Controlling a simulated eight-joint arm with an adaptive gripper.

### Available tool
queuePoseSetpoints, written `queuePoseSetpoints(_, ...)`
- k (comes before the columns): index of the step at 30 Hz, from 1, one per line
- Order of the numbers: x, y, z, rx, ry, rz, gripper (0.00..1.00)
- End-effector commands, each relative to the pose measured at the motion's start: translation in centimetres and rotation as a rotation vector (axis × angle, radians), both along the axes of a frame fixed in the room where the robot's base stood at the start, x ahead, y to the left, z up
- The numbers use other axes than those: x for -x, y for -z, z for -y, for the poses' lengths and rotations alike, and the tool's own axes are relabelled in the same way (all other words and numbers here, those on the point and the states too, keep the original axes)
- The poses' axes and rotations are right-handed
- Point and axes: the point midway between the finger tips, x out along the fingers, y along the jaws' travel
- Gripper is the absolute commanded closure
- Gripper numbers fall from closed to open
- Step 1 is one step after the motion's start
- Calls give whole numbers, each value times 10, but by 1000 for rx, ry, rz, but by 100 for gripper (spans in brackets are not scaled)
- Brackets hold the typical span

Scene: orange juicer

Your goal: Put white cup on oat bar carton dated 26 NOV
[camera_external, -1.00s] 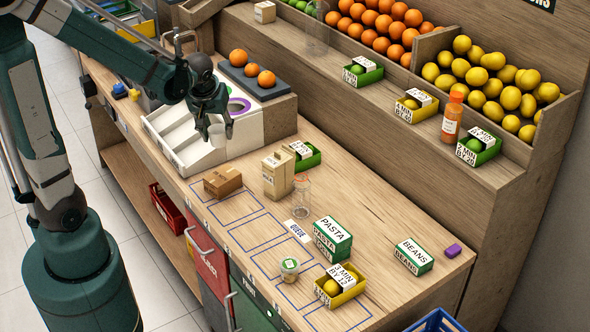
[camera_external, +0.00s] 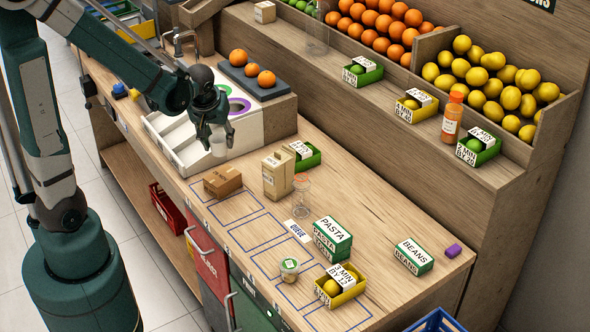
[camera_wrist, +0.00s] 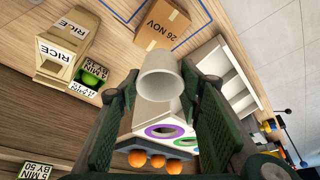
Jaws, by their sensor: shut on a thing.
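My gripper (camera_external: 213,131) is shut on the white cup (camera_external: 218,145) and holds it above the white bins at the left of the counter. In the wrist view the cup (camera_wrist: 161,75) sits between the two dark green fingers (camera_wrist: 160,88). The oat bar carton (camera_external: 222,182) is a small brown box on the counter, right of and below the cup. In the wrist view the carton (camera_wrist: 165,20) shows the print "26 NOV". The cup is apart from the carton.
A tall tan rice carton (camera_external: 274,177), a green tray with a label (camera_external: 305,155) and a clear jar (camera_external: 302,195) stand right of the oat bar carton. Oranges (camera_external: 253,69) lie on a dark slab behind the gripper.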

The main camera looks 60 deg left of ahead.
Motion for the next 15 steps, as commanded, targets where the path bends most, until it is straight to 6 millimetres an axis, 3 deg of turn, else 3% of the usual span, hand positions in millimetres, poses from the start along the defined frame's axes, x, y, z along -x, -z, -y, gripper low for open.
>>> queuePoseSetpoints(9, 0, 34, 0, 0, 0, 0, 76)
queuePoseSetpoints(15, 0, 43, 0, 0, 0, 0, 76)
